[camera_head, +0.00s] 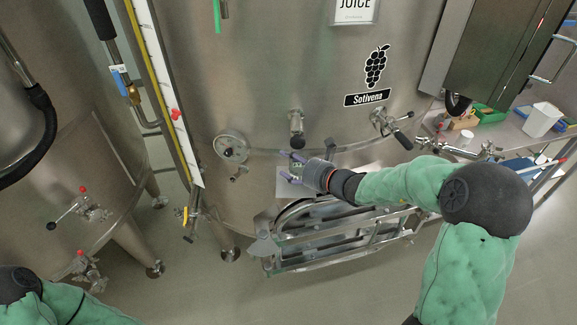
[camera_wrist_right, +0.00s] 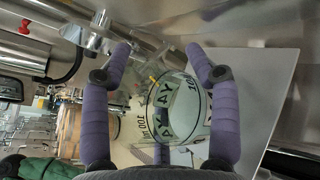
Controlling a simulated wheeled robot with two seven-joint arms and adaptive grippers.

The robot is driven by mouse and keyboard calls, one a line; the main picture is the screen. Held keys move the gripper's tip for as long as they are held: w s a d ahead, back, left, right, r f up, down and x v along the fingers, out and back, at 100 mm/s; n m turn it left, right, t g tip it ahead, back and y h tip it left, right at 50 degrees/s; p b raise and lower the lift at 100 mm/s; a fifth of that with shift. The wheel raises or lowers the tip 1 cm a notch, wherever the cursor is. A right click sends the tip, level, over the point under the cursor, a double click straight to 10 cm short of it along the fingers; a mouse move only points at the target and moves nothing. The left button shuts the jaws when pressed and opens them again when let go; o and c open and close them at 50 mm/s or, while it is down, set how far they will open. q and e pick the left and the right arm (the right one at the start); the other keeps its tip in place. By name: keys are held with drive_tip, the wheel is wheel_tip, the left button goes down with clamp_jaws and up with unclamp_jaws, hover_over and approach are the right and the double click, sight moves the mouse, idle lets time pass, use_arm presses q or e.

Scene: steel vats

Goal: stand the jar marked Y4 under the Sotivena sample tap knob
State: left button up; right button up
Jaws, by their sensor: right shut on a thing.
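The Sotivena vat (camera_head: 330,80) fills the middle of the head view, with its name under a grape emblem. A metal tap with a dark knob (camera_head: 297,125) sticks out of its front below the label. My right gripper (camera_head: 292,168) is just below this tap. In the right wrist view, its purple fingers (camera_wrist_right: 158,58) are shut on a clear jar (camera_wrist_right: 185,118) with a dark ring and "Y4" marks. The jar is hard to make out in the head view. A metal fitting (camera_wrist_right: 90,35) shows at the upper left of the wrist view. My left gripper is out of view.
A pale flat plate (camera_head: 286,187) lies beneath the right gripper, above a steel-framed step (camera_head: 340,235). A valve with a black handle (camera_head: 390,125) is to the right, a round fitting (camera_head: 231,148) to the left. A cluttered side table (camera_head: 500,135) stands at right.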

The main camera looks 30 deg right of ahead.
drive_tip(key=shift+w+a+f, duration=0.15)
drive_tip(key=shift+w+f, duration=0.45)
drive_tip(key=shift+f, duration=0.1)
drive_tip(key=shift+s+f, duration=0.1)
drive_tip(key=shift+f, duration=0.15)
drive_tip(key=o, duration=1.2)
